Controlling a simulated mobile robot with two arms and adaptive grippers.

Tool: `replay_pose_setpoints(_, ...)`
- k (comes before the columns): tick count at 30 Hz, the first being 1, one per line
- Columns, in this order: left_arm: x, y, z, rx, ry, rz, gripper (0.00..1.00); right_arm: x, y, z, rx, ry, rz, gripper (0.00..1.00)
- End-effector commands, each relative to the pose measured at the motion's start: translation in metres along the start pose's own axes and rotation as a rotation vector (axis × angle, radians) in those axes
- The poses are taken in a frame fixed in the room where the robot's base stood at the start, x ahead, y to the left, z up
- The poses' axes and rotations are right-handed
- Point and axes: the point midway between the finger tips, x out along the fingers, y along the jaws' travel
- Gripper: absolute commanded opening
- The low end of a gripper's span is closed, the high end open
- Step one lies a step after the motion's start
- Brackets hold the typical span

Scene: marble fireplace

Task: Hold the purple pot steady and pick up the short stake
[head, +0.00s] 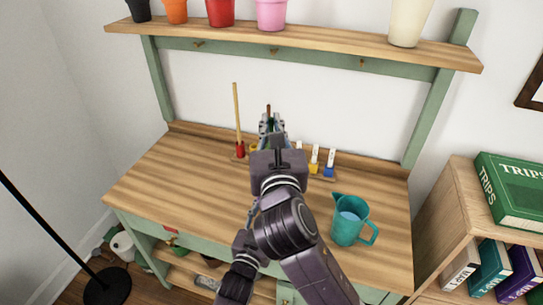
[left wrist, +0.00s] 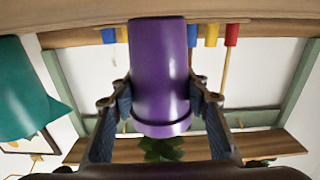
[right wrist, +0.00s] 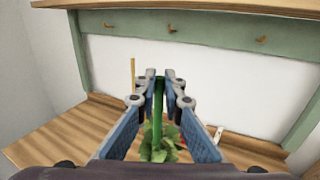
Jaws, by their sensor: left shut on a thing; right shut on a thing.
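The purple pot (left wrist: 158,62) fills the middle of the left wrist view, which shows the scene upside down. My left gripper (left wrist: 160,92) is shut on it, one finger against each side. Green leaves (left wrist: 158,148) show at its rim. In the right wrist view, my right gripper (right wrist: 160,76) is shut on a thin green upright stake (right wrist: 157,105) above leafy foliage (right wrist: 158,147). In the head view, my right gripper (head: 271,124) hides the pot, and a thin brown tip (head: 268,109) shows just above it; I cannot tell whether it belongs to the held stake.
A teal jug (head: 350,221) stands at right. Coloured pots, including a pink one (head: 271,14), line the shelf. The bench's left side (head: 165,185) is clear.

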Motion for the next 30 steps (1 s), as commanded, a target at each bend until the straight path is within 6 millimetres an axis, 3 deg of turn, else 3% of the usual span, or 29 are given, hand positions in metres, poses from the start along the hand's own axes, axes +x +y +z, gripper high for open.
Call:
replay_pose_setpoints(1, 0.000, 0.000, 0.000, 0.000, 0.000, 0.000, 0.10, 0.000, 0.001, 0.023, 0.002, -0.011, 0.003, 0.00)
replay_pose_setpoints(3, 0.000, 0.000, 0.000, 0.000, 0.000, 0.000, 0.10, 0.000, 0.001, 0.044, 0.002, -0.009, 0.002, 0.00)
replay_pose_setpoints(12, 0.000, 0.000, 0.000, 0.000, 0.000, 0.000, 0.10, 0.000, 0.001, 0.104, 0.000, -0.002, 0.001, 0.00)
replay_pose_setpoints(18, 0.000, 0.000, 0.000, 0.000, 0.000, 0.000, 0.10, 0.000, 0.000, 0.119, 0.000, 0.000, 0.000, 0.00)
replay_pose_setpoints(29, 0.000, 0.000, 0.000, 0.000, 0.001, 0.000, 0.10, 0.000, 0.000, 0.122, 0.000, 0.003, -0.001, 0.00)
replay_pose_setpoints(30, 0.000, 0.000, 0.000, 0.000, 0.001, 0.000, 0.47, 0.001, 0.000, 0.122, 0.000, 0.002, -0.001, 0.00)
